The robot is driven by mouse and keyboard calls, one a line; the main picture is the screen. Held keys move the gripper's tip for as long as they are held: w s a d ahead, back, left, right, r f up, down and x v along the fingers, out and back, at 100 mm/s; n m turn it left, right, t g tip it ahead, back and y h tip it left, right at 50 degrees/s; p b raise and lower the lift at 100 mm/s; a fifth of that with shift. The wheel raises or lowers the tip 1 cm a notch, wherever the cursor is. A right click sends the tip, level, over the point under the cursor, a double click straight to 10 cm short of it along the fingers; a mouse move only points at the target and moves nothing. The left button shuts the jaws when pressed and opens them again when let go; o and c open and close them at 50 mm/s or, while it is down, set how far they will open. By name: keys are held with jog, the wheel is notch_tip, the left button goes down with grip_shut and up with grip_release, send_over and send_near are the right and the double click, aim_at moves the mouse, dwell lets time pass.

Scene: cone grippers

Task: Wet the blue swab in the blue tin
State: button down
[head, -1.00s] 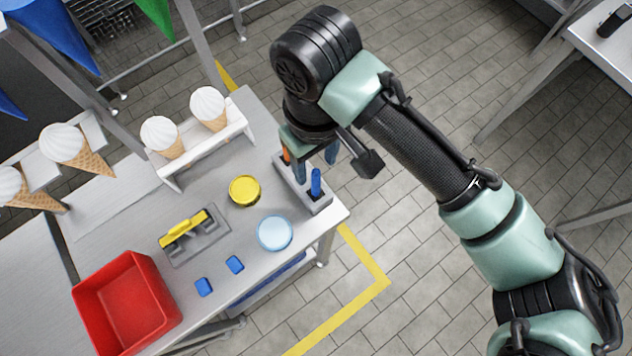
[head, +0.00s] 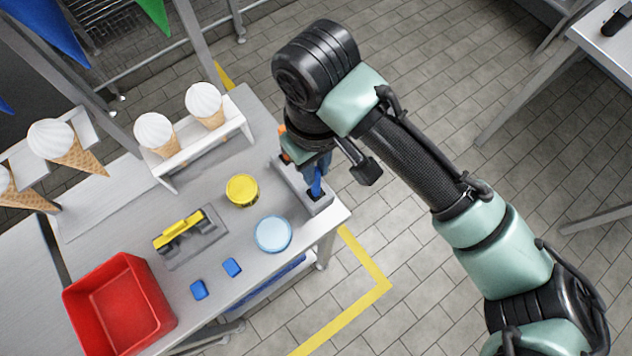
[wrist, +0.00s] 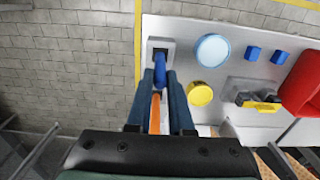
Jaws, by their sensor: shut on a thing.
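The blue swab (head: 316,184) stands upright in the grey holder (head: 318,207) at the table's right end. My gripper (head: 319,165) is shut on its upper part. In the wrist view the swab (wrist: 160,66) lies between the tips of my fingers (wrist: 161,76), and its lower end is in the holder's near-square socket (wrist: 153,49). The blue tin (head: 273,233) is a round, light blue disc on the table, left of and nearer than the holder; it also shows in the wrist view (wrist: 212,50). The arm hides part of the holder.
An orange swab (wrist: 154,113) stands behind the blue one, close to my fingers. A yellow tin (head: 242,190), a yellow-handled tool (head: 181,229), two blue blocks (head: 232,267) and a red bin (head: 120,305) are on the table. A cone rack (head: 205,152) stands at the back.

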jog(key=shift+r, duration=0.15)
jog(key=shift+r+p, duration=3.25)
jog(key=shift+r, duration=0.15)
jog(key=shift+s+f, duration=0.1)
